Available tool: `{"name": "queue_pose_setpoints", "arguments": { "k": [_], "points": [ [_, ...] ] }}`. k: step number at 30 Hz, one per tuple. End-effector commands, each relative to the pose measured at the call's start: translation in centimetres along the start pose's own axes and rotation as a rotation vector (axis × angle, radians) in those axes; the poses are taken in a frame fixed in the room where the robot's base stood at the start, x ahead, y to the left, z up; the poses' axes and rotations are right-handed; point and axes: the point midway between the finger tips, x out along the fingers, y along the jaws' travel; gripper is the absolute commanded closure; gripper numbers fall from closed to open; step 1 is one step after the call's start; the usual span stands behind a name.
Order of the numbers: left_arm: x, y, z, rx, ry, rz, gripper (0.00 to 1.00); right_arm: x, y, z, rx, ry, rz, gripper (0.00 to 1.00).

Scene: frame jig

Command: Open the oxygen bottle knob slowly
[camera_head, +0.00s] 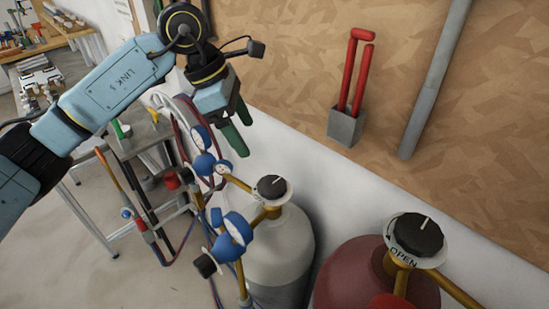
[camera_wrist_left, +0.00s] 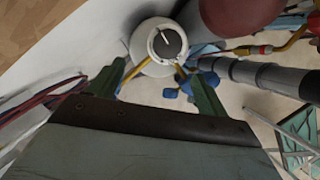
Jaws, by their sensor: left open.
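A pale grey-white bottle (camera_head: 280,245) stands below my left gripper, with a black knob (camera_head: 271,187) on a white dial on top. A white line marks the knob. Brass fittings and blue gauges (camera_head: 233,232) join its valve. My left gripper (camera_head: 244,137) is open and empty, with green fingers pointing down, above and apart from this knob. In the left wrist view the knob (camera_wrist_left: 167,42) shows beyond the two spread fingers, roughly between them and slightly further ahead. My right gripper is not in view.
A dark red bottle (camera_head: 345,270) stands to the right, its black knob (camera_head: 417,234) on a dial marked OPEN. Hoses (camera_head: 185,130) hang left of the pale bottle. The wall behind holds red handles in a grey holder (camera_head: 345,127) and a grey pipe (camera_head: 435,80).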

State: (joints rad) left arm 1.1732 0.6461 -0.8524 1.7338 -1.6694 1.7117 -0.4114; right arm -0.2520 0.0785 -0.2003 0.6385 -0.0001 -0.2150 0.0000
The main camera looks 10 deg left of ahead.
Motion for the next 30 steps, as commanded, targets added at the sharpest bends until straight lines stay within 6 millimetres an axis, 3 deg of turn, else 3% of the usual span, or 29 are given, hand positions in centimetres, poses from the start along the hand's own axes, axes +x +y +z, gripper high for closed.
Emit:
{"name": "queue_pose_setpoints", "arguments": {
  "k": [2, 9, 11, 21, 30],
  "points": [
    [0.7, -0.1, 0.0, 0.0, 0.002, -0.004, 0.23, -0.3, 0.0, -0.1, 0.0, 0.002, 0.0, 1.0],
    [5.2, -0.2, 0.1, 0.0, 0.0, -0.008, 0.23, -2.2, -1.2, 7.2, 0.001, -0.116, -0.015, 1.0],
    [6.5, -0.2, 0.1, 0.0, 0.0, -0.007, 0.23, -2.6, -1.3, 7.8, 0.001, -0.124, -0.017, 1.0],
    [12.1, -0.1, 0.1, -0.001, -0.002, -0.004, 0.23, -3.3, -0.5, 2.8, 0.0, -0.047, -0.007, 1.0],
    [13.1, -0.1, 0.1, 0.002, -0.003, -0.002, 0.23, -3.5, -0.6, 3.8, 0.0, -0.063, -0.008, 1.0]
  ]
}}
